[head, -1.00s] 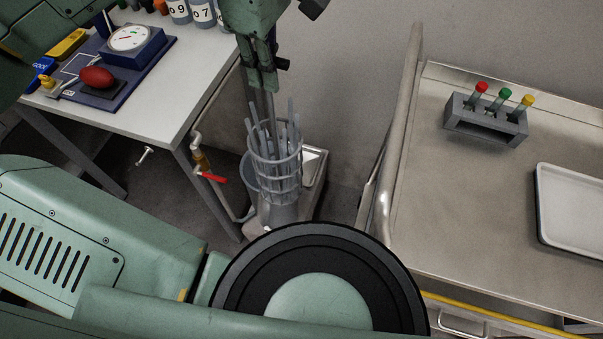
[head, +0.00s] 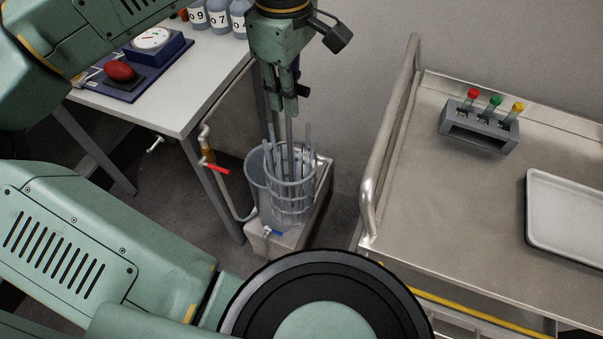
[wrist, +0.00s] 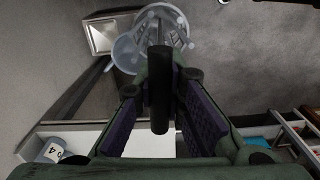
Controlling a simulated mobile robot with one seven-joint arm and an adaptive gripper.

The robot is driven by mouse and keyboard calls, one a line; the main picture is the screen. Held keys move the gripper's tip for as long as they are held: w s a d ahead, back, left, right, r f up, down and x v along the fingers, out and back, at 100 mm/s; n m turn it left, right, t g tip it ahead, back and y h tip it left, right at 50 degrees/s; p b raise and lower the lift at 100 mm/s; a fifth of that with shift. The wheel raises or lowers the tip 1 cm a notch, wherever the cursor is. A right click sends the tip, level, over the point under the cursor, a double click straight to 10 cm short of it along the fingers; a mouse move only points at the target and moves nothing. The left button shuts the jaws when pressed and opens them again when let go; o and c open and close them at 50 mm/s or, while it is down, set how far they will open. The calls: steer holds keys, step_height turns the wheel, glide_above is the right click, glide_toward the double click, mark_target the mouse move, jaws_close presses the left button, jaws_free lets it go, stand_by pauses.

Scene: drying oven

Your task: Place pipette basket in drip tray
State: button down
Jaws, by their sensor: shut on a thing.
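The pipette basket (head: 290,204) is a pale wire cage with several upright glass pipettes in it. My gripper (head: 290,106) is above it, shut on its thin upright handle. The basket hangs roughly upright beside a clear cylindrical jar (head: 257,178), overlapping it in the head view; whether they touch I cannot tell. In the wrist view the basket (wrist: 165,28) is beyond my fingers (wrist: 160,105), with the jar (wrist: 125,54) to its left. A white rectangular tray with a dark rim, apparently the drip tray (head: 572,216), lies on the steel cart at right, partly cut off.
A low stand with a steel basin (head: 322,172) and blue-handled tap is below the basket. A red-handled pipe valve (head: 215,169) is to its left. The cart's raised rail (head: 392,140) is between basket and tray.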

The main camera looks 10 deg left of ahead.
steer(key=w+d+f+m, duration=0.3)
steer(key=w+f+m, duration=0.1)
steer(key=f, duration=1)
steer(key=w+d+f+m, duration=0.3)
steer(key=f+m, duration=0.3)
steer(key=f, duration=0.8)
steer(key=w+d+f+m, duration=0.4)
steer(key=w+f, duration=0.1)
steer(key=f, duration=0.9)
steer(key=shift+w+m, duration=0.4)
